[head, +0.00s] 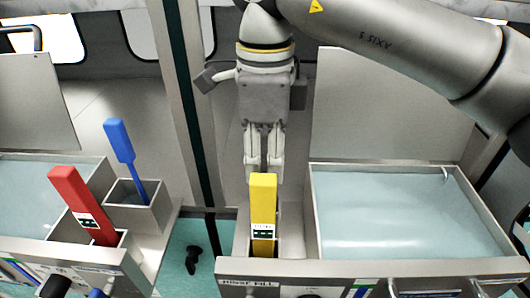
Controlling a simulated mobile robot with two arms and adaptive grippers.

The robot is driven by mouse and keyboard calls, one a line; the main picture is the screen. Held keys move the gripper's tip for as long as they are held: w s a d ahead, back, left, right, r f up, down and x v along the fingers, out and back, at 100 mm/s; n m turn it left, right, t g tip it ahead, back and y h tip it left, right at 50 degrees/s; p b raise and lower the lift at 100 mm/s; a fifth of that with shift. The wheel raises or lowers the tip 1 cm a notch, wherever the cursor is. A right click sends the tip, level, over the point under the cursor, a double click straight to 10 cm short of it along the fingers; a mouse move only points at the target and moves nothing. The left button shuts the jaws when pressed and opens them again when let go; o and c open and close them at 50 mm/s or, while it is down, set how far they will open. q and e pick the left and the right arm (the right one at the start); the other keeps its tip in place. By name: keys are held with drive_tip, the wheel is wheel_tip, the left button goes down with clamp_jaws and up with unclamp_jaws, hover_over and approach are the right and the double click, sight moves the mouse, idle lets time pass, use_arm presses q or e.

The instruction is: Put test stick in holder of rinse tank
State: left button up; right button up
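The yellow test stick (263,208) stands about upright in a narrow holder (243,238) at the left side of the right-hand tank (334,236). A small dark green and white label shows on its lower front. My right gripper (264,177) points straight down at the stick's top end. Its two fingers show a narrow gap between them. The stick's top covers part of the fingertips, so I cannot tell whether they touch it. My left gripper is out of view.
A red stick (82,203) leans in a holder at the left tank (98,180). A blue stick (126,159) leans in a small box (138,213) beside it. A column (185,95) stands between the tanks. A raised lid (375,110) stands behind the right-hand tank.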

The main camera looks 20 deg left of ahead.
wheel_tip(320, 180, up, 12)
drive_tip(key=shift+r, duration=0.2)
idle(0.5)
